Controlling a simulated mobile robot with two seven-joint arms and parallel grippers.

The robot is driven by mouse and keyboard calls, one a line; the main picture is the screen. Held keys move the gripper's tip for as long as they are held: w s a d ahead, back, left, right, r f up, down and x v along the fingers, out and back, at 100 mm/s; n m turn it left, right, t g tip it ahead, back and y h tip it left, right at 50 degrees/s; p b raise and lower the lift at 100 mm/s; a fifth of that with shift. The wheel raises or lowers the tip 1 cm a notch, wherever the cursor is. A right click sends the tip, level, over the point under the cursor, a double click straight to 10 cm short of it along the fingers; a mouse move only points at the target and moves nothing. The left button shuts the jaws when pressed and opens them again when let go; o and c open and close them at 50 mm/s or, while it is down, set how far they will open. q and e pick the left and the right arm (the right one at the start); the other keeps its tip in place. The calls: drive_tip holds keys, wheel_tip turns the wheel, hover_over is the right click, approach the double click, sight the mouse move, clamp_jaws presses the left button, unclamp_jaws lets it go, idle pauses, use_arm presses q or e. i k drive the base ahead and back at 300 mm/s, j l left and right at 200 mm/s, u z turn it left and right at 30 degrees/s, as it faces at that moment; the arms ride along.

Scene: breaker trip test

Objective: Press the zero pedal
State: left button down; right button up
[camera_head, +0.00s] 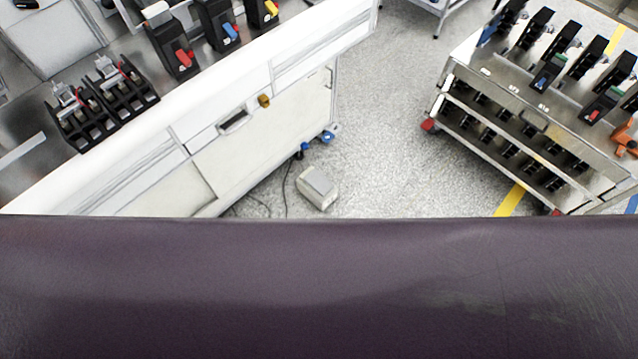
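A small pale grey box-shaped pedal (318,186) with a darker grey top plate lies on the speckled floor, near the middle of the head view. A dark cable runs beside it on its left, by the foot of the white bench. Neither of my grippers shows in this view. A wide dark purple-brown surface fills the lower part of the picture and hides whatever is below it.
A white bench (215,160) with black breakers, coloured levers and terminal blocks (100,103) on top stands at left. A metal cart (520,125) with several black breakers stands at right. Clear grey floor (400,120) lies between them, with yellow tape (510,200) by the cart.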

sight(317, 181)
drive_tip(key=i+l, duration=0.25)
drive_tip(key=i+l+u, duration=0.15)
drive_tip(key=l, duration=0.25)
drive_tip(key=i+l, duration=0.25)
drive_tip(key=i+l+u, duration=0.15)
drive_tip(key=l, duration=0.3)
drive_tip(key=i+l, duration=0.25)
drive_tip(key=l, duration=0.15)
drive_tip(key=i+l+u, duration=0.15)
drive_tip(key=l, duration=0.2)
drive_tip(key=i, duration=0.05)
